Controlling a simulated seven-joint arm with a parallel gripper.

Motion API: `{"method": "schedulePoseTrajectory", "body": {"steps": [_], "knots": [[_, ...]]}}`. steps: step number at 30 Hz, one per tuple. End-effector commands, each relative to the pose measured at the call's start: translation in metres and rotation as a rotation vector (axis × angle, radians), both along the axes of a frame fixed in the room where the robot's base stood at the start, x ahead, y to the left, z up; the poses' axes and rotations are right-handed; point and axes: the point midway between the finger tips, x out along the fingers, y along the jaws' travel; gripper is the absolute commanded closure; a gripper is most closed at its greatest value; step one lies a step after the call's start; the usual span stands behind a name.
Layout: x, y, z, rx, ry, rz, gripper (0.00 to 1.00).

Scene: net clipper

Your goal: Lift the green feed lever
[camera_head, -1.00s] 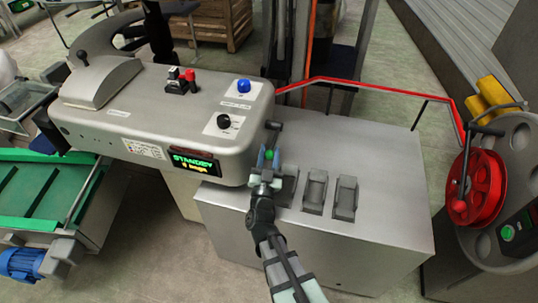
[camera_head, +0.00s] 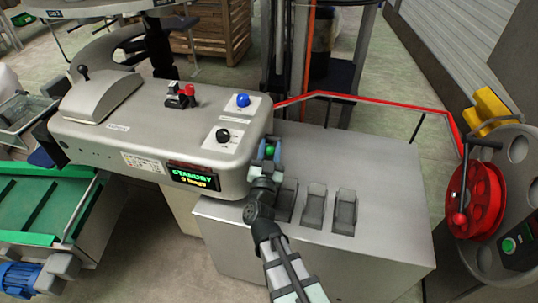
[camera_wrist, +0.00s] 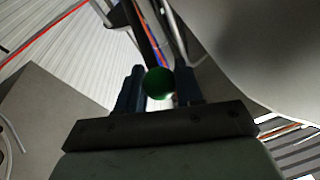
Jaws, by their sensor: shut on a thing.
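The green feed lever's round knob (camera_head: 270,150) shows at the right end of the grey machine head, above the steel cabinet top. In the wrist view the green knob (camera_wrist: 159,82) sits between my two blue fingers. My gripper (camera_head: 268,152) is shut on the knob; it also shows in the wrist view (camera_wrist: 160,88). The lever's shaft is mostly hidden behind my gripper and wrist.
The grey machine head (camera_head: 150,130) with a lit standby display (camera_head: 194,177) is close to my gripper's left. Grey pedals (camera_head: 315,205) stand on the cabinet top (camera_head: 385,170) to the right. A red rail (camera_head: 370,98) runs behind, toward a red handwheel (camera_head: 478,195).

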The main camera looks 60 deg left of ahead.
Motion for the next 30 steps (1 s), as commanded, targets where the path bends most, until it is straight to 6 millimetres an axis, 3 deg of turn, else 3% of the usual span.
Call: {"method": "schedulePoseTrajectory", "body": {"steps": [30], "knots": [[0.021,0.023,0.036,-0.097,0.095,-0.002,1.0]]}}
